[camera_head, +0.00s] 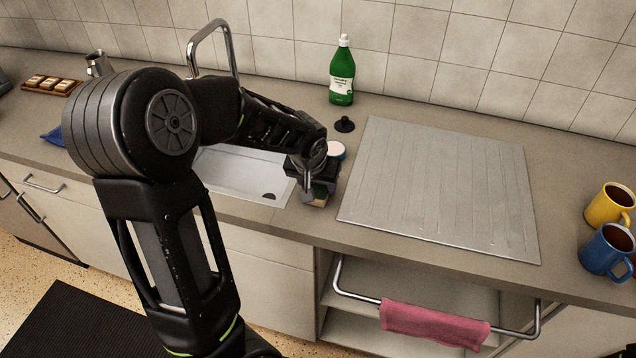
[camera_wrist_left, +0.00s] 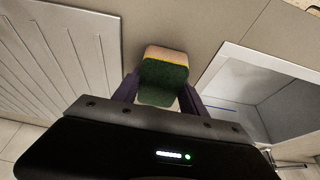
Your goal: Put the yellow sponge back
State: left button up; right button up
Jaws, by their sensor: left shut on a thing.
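The sponge (camera_wrist_left: 163,77) is between the two fingers of my left gripper (camera_wrist_left: 158,92) in the left wrist view. It has a dark green face and a yellow-orange edge. In the head view my left gripper (camera_head: 316,193) is at the counter's front, between the sink and the ribbed drainboard, and a small part of the sponge (camera_head: 320,199) shows below it. I cannot tell whether the sponge touches the counter. A small round white-topped dish (camera_head: 336,150) stands just behind the gripper, partly hidden.
The sink (camera_head: 240,176) lies left of the gripper and the metal drainboard (camera_head: 440,190) right. A green soap bottle (camera_head: 342,72) and a black stopper (camera_head: 344,124) stand behind. Yellow (camera_head: 609,205) and blue (camera_head: 606,252) mugs are far right. A pink towel (camera_head: 434,324) hangs on a rail below.

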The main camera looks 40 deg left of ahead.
pick_arm(q)
jog(key=shift+f+b, duration=0.25)
jog(key=shift+b, duration=0.05)
jog(key=o, duration=1.3)
jog(key=shift+r, duration=0.1)
jog(key=shift+r, duration=0.1)
jog(key=shift+r+p, duration=0.2)
jog(key=shift+p, duration=0.25)
jog(key=b+v, duration=0.1)
jog(key=v, duration=1)
jog(key=shift+s+r, duration=0.25)
jog(key=shift+r, duration=0.1)
jog(key=shift+d, duration=0.1)
